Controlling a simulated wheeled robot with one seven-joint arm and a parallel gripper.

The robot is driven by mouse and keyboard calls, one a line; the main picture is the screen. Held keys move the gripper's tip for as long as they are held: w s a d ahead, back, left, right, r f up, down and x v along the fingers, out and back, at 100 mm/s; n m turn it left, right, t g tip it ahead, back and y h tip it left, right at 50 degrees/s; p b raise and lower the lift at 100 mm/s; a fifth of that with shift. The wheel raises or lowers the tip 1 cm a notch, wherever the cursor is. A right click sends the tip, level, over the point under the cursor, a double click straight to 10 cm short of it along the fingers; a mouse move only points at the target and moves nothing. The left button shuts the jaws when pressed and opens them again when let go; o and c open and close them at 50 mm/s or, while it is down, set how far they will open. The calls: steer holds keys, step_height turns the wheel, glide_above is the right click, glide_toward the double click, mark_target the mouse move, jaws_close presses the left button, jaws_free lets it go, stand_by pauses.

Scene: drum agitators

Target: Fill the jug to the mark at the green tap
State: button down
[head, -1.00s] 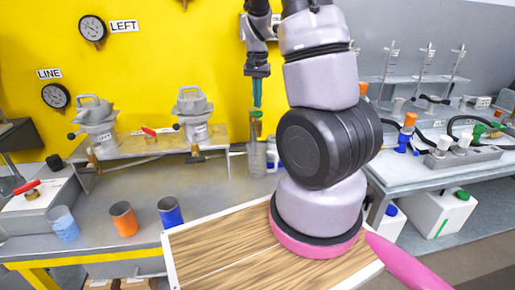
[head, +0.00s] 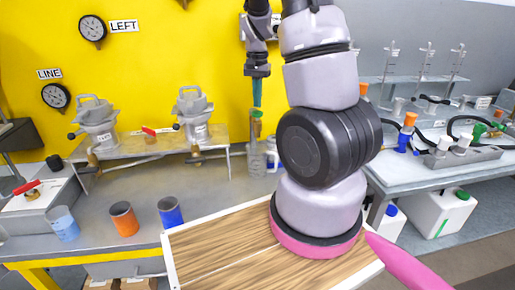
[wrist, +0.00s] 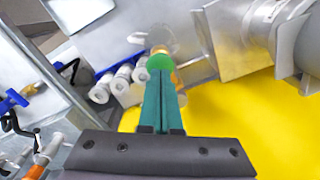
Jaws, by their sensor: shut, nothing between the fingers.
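My gripper (head: 257,106) points down with its teal fingers together and nothing between them. Directly below the tips is the green tap (head: 256,114), on a brass-coloured body. In the wrist view the green top of the tap (wrist: 160,62) lies right at the fingertips; I cannot tell whether they touch. A clear jug (head: 257,158) stands under the tap, partly beside my arm. Its mark and water level are too small to make out.
Two grey lidded vessels (head: 98,128) (head: 193,115) stand on the bench at the left. A clear blue-tinted beaker (head: 63,224), an orange cup (head: 124,219) and a blue cup (head: 170,211) stand in front. A right-hand bench (head: 410,172) holds bottles and hoses.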

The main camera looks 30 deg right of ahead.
stand_by(0.3)
steer(key=shift+f, duration=1.4)
stand_by(6.3)
